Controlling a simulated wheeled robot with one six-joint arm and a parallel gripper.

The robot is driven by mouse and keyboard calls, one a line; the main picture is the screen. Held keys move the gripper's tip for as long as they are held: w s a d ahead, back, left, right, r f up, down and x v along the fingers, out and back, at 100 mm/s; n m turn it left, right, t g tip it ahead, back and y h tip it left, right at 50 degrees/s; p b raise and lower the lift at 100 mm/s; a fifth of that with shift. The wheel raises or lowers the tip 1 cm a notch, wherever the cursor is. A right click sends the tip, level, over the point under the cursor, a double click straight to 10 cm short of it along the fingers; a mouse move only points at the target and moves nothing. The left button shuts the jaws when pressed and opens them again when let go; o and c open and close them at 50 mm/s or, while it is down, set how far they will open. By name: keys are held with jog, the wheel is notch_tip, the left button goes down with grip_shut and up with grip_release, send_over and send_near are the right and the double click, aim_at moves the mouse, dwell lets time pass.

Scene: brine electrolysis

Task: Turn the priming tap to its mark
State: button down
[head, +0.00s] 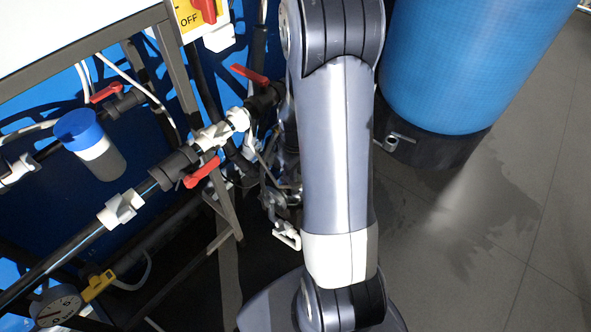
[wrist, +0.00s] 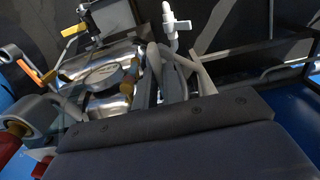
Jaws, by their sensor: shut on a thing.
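My gripper (wrist: 168,52) reaches forward past its dark palm in the wrist view. Its grey fingers are close together and shut on a small part, which they mostly hide. A white tap (wrist: 175,25) shows just beyond the fingertips; it also shows in the head view (head: 287,236), low and just left of my arm. It seems to be the priming tap, but I cannot make out its mark or the exact contact. In the head view my arm covers most of the gripper.
Red-handled valves sit on the pipes at left, one handle (head: 202,172) near my arm and another (head: 250,75) above it. A gauge (head: 56,305) is at lower left. A blue tank (head: 470,60) stands at right, with clear floor (head: 470,240) before it.

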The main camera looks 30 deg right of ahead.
jog(key=c, duration=1.5)
grip_release()
notch_tip(320, 180, up, 11)
jog(key=shift+f+p, duration=0.1)
jog(key=shift+p, duration=0.75)
notch_tip(320, 180, down, 11)
jog(key=shift+r+b, duration=0.1)
jog(key=shift+b, duration=0.8)
jog(key=shift+m, duration=0.3)
